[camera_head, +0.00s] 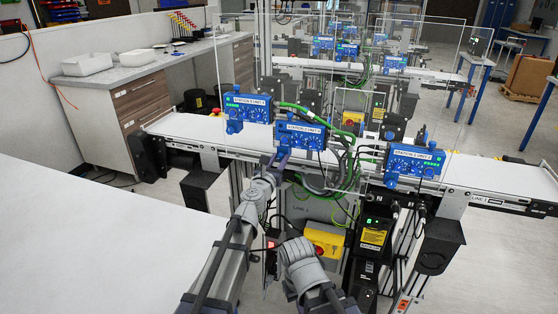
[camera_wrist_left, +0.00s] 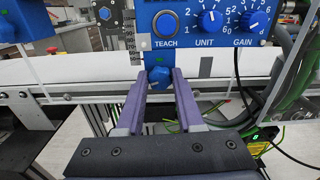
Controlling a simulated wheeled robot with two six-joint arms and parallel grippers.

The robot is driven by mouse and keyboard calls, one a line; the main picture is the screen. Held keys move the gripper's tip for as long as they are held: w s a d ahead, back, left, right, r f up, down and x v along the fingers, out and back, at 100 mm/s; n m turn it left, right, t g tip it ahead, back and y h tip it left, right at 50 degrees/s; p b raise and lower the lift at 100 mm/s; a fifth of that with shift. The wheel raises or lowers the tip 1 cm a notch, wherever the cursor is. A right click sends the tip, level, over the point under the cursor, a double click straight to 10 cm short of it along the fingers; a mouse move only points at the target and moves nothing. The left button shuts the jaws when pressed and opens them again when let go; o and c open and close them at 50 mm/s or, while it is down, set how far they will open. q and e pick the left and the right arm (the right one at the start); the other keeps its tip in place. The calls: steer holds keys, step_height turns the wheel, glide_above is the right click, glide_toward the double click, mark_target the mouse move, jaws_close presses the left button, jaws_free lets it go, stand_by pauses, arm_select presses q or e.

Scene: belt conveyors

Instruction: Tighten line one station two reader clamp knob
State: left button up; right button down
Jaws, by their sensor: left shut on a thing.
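The line one station two reader (camera_head: 300,135) is a blue box with dials, mounted at the near edge of the conveyor. Its lower face with TEACH, UNIT and GAIN controls fills the upper right of the left wrist view (camera_wrist_left: 210,22). The blue clamp knob (camera_wrist_left: 158,77) is below the reader's left side. My left gripper (camera_head: 278,158) has its purple fingers (camera_wrist_left: 160,85) on either side of the knob, shut on it. In the head view the fingers mostly hide the knob. My right gripper is not in view; only grey links of my right arm show low down.
Similar blue readers stand left (camera_head: 248,107) and right (camera_head: 412,160) on the same white belt (camera_head: 185,125). Green and black cables (camera_head: 345,165) hang right of the reader. A clear panel (camera_head: 330,80) stands behind. A yellow stop box (camera_head: 325,240) sits below.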

arm_select(q)
jaws_close()
steer(key=shift+m, duration=0.3)
steer(key=m, duration=0.4)
steer(key=shift+m, duration=0.3)
steer(key=m, duration=1.6)
steer(key=shift+s+f, duration=0.1)
steer(key=shift+m, duration=0.3)
